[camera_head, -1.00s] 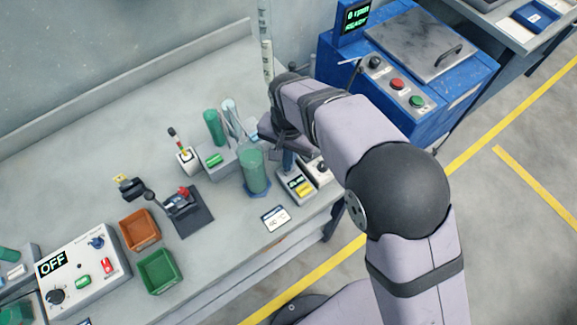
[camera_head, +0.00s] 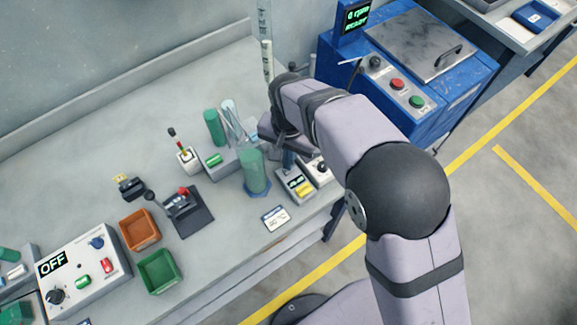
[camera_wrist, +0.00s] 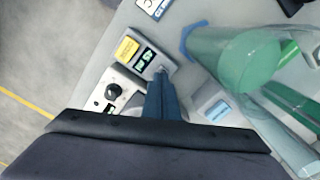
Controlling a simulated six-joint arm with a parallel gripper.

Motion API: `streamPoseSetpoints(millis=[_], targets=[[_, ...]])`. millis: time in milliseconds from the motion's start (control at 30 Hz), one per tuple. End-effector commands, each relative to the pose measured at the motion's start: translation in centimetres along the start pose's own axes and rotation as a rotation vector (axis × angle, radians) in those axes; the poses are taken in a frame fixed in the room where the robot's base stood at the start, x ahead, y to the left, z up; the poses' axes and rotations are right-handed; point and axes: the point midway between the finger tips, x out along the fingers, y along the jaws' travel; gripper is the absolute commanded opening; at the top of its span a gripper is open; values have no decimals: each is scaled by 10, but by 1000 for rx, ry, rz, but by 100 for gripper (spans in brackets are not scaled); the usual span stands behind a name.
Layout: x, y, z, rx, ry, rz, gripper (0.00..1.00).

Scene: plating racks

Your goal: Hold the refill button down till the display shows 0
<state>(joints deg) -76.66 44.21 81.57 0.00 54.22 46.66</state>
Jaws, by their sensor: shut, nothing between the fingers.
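A small grey box (camera_wrist: 151,68) with a yellow patch (camera_wrist: 127,48) and a dark display with green characters (camera_wrist: 146,56) lies just ahead of my gripper in the wrist view. The box also shows near the table's front edge in the head view (camera_head: 306,197). The characters are too small to read surely. My gripper (camera_wrist: 161,73) is shut and empty, its blue fingers pointing down at the end of this box beside the display. The fingertips hide what lies under them, so I cannot tell which button they touch or whether it is pressed.
A green-filled cylinder (camera_head: 254,171) stands close to the left of my gripper in the head view. A box with a black knob (camera_wrist: 113,91) adjoins the display box. Further left are an orange bin (camera_head: 139,230), a green bin (camera_head: 158,271) and a control panel reading OFF (camera_head: 82,272).

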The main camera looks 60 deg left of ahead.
Motion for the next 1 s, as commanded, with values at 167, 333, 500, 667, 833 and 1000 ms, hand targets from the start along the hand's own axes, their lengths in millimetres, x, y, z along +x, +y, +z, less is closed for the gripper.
streamPoseSetpoints(millis=[167, 333, 500, 667, 833, 1000], targets=[[0, 0, 0, 0, 0, 0, 0], [0, 0, 0, 0, 0, 0, 0], [2, 0, 0, 0, 0, 0, 0], [6, 0, 0, 0, 0, 0, 0], [11, 0, 0, 0, 0, 0, 0], [16, 0, 0, 0, -1, 1, 0]])
